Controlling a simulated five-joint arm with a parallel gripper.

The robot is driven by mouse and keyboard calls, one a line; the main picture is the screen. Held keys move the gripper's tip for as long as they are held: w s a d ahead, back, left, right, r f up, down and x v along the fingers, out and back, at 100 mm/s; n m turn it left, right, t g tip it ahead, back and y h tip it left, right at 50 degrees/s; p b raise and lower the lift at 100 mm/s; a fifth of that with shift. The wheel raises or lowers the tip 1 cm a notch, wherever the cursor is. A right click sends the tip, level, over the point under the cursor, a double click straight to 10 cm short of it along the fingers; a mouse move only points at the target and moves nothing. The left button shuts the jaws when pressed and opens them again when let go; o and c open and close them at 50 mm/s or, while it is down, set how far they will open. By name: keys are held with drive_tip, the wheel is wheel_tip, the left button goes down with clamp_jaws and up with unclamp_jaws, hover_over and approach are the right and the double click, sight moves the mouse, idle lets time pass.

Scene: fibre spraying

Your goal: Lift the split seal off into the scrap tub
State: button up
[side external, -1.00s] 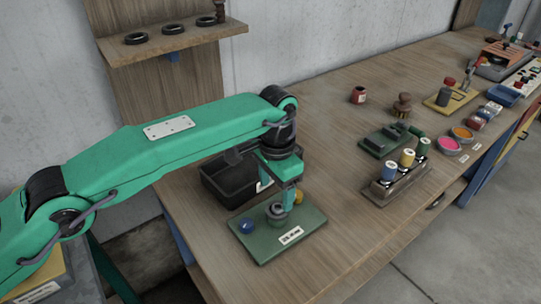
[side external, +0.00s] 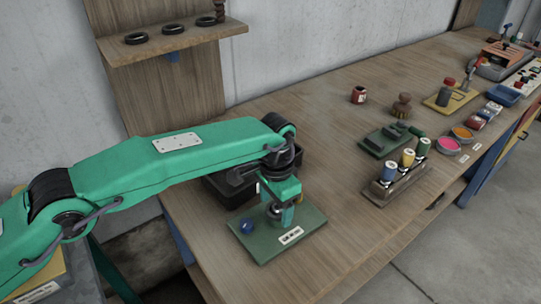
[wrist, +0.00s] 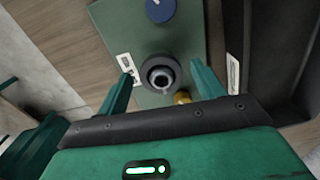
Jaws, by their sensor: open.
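The split seal (wrist: 152,64) shows in the wrist view as a black ring around a grey fitting on the green plate (wrist: 190,35); I cannot make out its split. My gripper (wrist: 162,72) is open, with one green finger on either side of the ring and visible gaps between. In the side view my gripper (side external: 281,212) points down over the plate, partly hiding the fitting. The scrap tub appears to be the black bin (side external: 217,188) behind the plate, partly hidden by my arm; its dark wall (wrist: 240,30) is at the right of the wrist view.
A blue knob (side external: 247,225) and a brass knob (wrist: 182,97) stand on the plate near the fitting. Rings lie on a wall shelf (side external: 172,41). Bench in front of the rack is clear.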

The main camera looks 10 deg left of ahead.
drive_tip(key=shift+c, duration=0.2)
drive_tip(key=c, duration=1)
drive_tip(key=shift+s+r, duration=0.1)
drive_tip(key=shift+r, duration=2.05)
drive_tip(key=s+d+r, duration=0.1)
drive_tip(key=s+r, duration=0.1)
drive_tip(key=s, duration=0.1)
drive_tip(key=s+d+r, duration=0.1)
drive_tip(key=s+r, duration=0.1)
drive_tip(key=s, duration=0.2)
drive_tip(key=s+d+r, duration=0.1)
drive_tip(key=s+r, duration=0.1)
drive_tip(key=s, duration=0.2)
drive_tip(key=shift+d+r, duration=0.1)
drive_tip(key=shift+r, duration=0.25)
